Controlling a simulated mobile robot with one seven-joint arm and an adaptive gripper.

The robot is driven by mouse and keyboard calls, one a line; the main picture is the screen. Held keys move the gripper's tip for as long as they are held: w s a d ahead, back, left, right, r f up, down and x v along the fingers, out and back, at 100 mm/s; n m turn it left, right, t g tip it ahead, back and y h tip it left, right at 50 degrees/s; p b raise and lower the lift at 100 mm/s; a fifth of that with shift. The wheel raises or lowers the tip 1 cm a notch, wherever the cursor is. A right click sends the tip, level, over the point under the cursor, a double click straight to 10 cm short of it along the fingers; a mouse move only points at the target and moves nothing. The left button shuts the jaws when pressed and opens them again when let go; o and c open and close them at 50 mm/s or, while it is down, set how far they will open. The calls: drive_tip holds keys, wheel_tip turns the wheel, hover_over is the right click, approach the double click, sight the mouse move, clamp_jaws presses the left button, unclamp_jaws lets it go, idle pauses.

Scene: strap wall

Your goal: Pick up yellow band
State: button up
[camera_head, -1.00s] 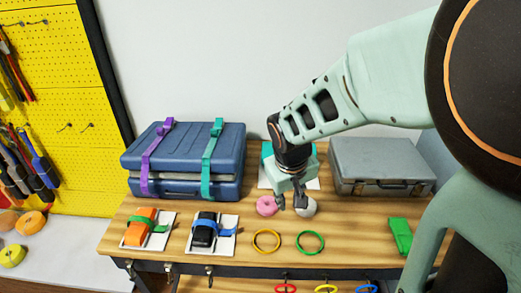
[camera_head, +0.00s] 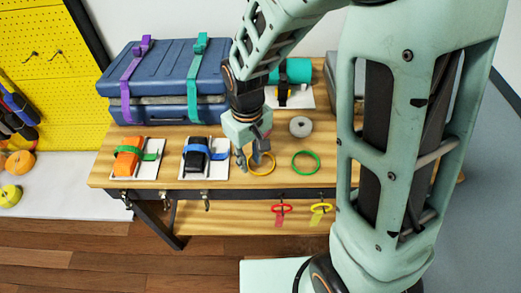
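The yellow band (camera_head: 264,175) is a thin ring lying flat on the wooden bench top, near its front edge. My gripper (camera_head: 250,166) points down at the left part of the ring, with its fingers apart and nothing seen between them. The fingers overlap the ring in this view and hide part of it. I cannot tell whether they touch it or hover just above.
A green ring (camera_head: 305,173) lies to the right, with a grey roll (camera_head: 300,126) behind it. White pads with an orange block (camera_head: 127,160) and a black block (camera_head: 195,158) lie left. A blue case (camera_head: 165,80) stands behind. Red (camera_head: 281,210) and yellow (camera_head: 321,210) loops hang below the bench front.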

sight(250, 169)
drive_tip(key=shift+f, duration=1.6)
clamp_jaws()
drive_tip(key=shift+r, duration=0.2)
